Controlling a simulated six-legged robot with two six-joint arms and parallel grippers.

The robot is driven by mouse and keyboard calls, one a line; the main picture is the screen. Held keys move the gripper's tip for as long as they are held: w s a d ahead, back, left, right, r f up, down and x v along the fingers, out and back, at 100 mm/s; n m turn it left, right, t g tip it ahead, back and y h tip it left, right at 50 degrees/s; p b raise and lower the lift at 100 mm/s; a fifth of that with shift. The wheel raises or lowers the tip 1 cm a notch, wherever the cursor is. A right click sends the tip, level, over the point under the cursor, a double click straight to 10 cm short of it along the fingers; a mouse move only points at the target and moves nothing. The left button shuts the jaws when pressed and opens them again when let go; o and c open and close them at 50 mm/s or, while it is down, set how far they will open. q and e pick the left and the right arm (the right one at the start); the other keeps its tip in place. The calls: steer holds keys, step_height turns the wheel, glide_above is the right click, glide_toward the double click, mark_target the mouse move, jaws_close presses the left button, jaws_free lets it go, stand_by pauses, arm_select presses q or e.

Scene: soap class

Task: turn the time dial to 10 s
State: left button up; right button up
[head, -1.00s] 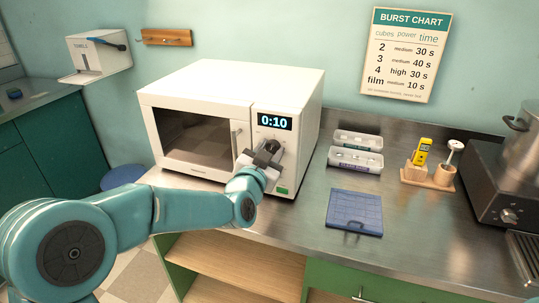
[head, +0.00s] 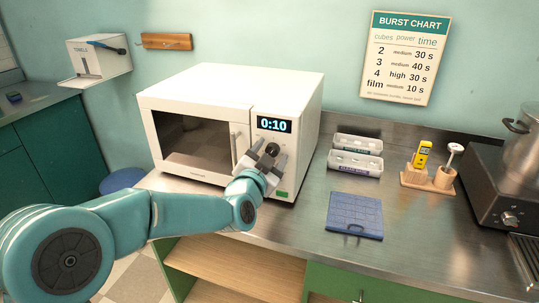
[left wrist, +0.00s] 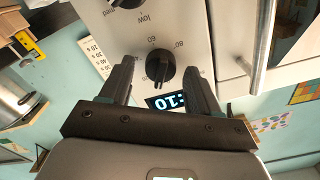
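The white microwave (head: 205,85) stands on the counter with its door shut. Its display (head: 274,125) reads 0:10. The black time dial (head: 272,149) is below the display; in the left wrist view the dial (left wrist: 160,67) shows in full, with numbers such as 60 and 80 around it. My left gripper (head: 268,158) is open in front of the dial. In the left wrist view its two fingers (left wrist: 158,75) stand apart on either side of the dial, with gaps to it. Another knob, marked low and med, is partly cut off there. My right gripper is not in view.
A stove (head: 485,185) with a pot is at far right. The burst chart (head: 406,58) hangs on the wall. The front counter has free room.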

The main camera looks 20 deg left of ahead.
arm_select(q)
steer(key=s+b, duration=0.1)
steer(key=s, duration=1.5)
steer(key=shift+s+a+b, duration=0.2)
steer(key=shift+a+b, duration=0.05)
steer(key=shift+b, duration=0.1)
steer(key=shift+a+r, duration=0.1)
step_height(320, 180, down, 24)
steer(key=s+g+p, duration=0.2)
steer(key=g+p, duration=0.5)
steer(key=g, duration=0.1)
steer(key=s+d+f+n+g+h+p, duration=0.1)
steer(key=s+d+f+n+g, duration=0.2)
steer(key=s+f, duration=0.4)
steer(key=s+d+f+n+g+h, duration=0.2)
steer(key=s+d+f+n+g, duration=0.2)
steer(key=s, duration=0.7)
step_height(320, 180, down, 3)
steer(key=n+g, duration=0.1)
steer(key=g, duration=0.1)
steer(key=shift+g+p, duration=0.3)
steer(key=shift+p, duration=0.05)
